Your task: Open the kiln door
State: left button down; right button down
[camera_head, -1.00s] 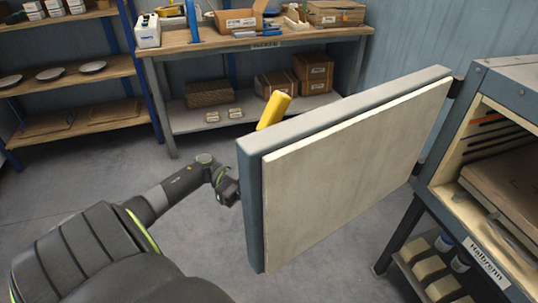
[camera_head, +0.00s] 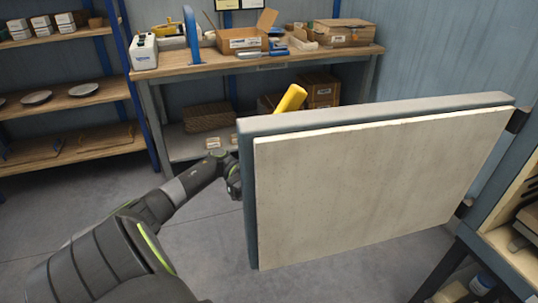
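The kiln door (camera_head: 365,185) stands swung wide open, its pale inner lining facing me and its grey frame around the edge. It hangs from hinges at the right on the kiln (camera_head: 510,195), which is only partly in view at the right edge. The yellow handle (camera_head: 291,98) sticks up behind the door's top edge. My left arm reaches in from the left, and my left gripper (camera_head: 235,186) is at the door's free left edge. Its fingers are mostly hidden behind the door, so I cannot tell whether they are open or touching it. My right gripper is out of view.
A wooden workbench (camera_head: 200,64) with boxes and tools stands behind the door. Shelves (camera_head: 75,99) with plates are at the back left. The grey floor (camera_head: 215,245) is clear in front of them. Jars (camera_head: 482,283) sit under the kiln at the lower right.

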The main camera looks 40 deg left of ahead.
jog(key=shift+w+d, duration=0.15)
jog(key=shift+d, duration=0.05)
pick_arm(q)
jog(key=c, duration=1.3)
grip_release()
jog(key=shift+w+d, duration=0.15)
jog(key=shift+w, duration=0.05)
jog(key=shift+c, duration=0.2)
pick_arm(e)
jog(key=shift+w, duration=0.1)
pick_arm(q)
jog(key=shift+s+a, duration=0.1)
jog(key=shift+a, duration=0.1)
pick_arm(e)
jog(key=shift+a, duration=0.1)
